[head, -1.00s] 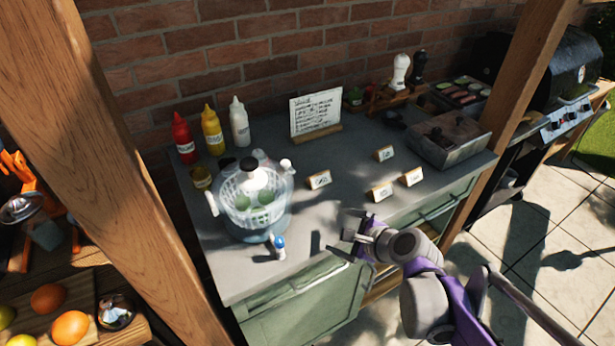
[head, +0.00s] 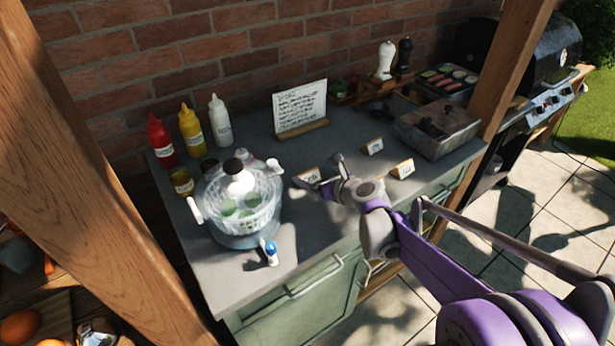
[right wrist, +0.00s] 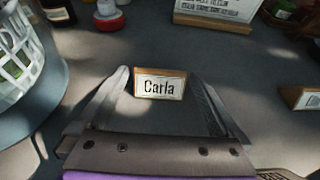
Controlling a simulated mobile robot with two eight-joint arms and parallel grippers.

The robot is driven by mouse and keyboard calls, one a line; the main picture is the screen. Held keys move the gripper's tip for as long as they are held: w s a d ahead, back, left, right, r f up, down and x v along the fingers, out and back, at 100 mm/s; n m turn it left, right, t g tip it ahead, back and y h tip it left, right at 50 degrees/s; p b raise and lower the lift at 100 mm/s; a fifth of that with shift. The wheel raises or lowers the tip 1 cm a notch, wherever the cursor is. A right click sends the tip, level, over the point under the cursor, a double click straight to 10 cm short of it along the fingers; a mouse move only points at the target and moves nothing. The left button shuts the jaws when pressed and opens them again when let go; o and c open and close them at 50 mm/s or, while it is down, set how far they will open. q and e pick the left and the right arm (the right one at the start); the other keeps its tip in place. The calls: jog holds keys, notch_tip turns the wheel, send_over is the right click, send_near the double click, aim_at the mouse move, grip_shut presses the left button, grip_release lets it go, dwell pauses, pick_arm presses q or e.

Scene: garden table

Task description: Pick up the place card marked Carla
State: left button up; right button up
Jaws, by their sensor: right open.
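The place card marked Carla (right wrist: 160,85) is a small white card with a wooden edge, upright on the grey counter. In the right wrist view it stands between the fingertips of my right gripper, its lettering facing the camera. In the head view the card (head: 309,175) is just right of the salad spinner, partly overlapped by the gripper. My right gripper (head: 320,172) is open, with a finger on each side of the card; I cannot tell whether either touches it. My left gripper is not in view.
Two other cards (head: 374,147) (head: 403,169) stand to the right. A menu board (head: 300,107) stands behind. A metal box (head: 438,130) is at the right.

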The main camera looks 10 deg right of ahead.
jog(key=x, duration=0.3)
jog(key=shift+r, duration=0.1)
jog(key=shift+d, duration=0.1)
jog(key=c, duration=1.1)
jog(key=shift+r, duration=0.15)
